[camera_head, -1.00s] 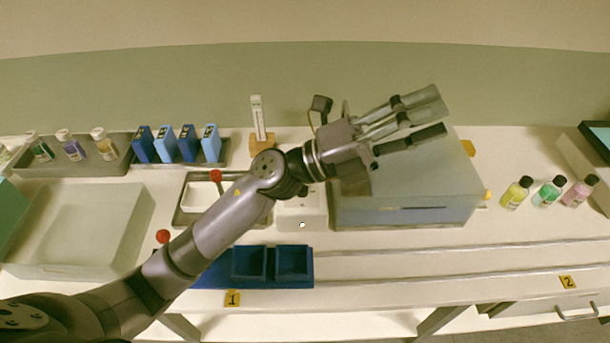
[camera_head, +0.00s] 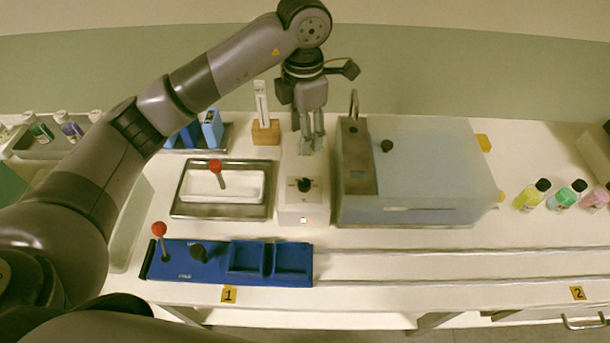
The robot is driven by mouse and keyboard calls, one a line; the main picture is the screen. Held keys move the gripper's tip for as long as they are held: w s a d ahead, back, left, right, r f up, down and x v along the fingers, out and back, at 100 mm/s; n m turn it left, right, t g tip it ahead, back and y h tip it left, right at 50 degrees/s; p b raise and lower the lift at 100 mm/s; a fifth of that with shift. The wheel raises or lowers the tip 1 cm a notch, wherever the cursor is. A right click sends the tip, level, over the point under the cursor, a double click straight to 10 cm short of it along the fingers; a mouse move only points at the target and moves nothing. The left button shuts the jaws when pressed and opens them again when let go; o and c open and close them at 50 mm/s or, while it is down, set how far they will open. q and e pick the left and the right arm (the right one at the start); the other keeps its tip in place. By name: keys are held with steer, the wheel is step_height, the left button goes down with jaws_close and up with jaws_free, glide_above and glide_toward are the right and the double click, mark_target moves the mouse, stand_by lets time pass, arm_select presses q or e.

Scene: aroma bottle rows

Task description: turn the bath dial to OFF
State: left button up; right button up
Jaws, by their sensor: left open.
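A black dial (camera_head: 304,185) with small marks around it sits on top of a white control box (camera_head: 290,211). The marks are too small to read. A small pale light (camera_head: 303,220) shows on the box's front. The grey bath (camera_head: 430,210) with a pale lid stands just to the right of the box. My left gripper (camera_head: 309,147) points down over the back part of the box, behind the dial and apart from it. It is open and empty. My right gripper is not in view.
A blue rack (camera_head: 215,277) with a red-knobbed lever (camera_head: 159,230) lies in front. A thermometer stand (camera_head: 265,132) stands behind. Several bottles (camera_head: 530,195) stand at the right.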

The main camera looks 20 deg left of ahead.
mark_target(304, 183)
arm_select(q)
step_height(304, 183, down, 15)
steer(key=p, duration=0.3)
steer(key=shift+s+r+p, duration=0.1)
steer(key=shift+p, duration=0.2)
steer(key=shift+f, duration=0.65)
steer(key=shift+c, duration=0.3)
jaws_close()
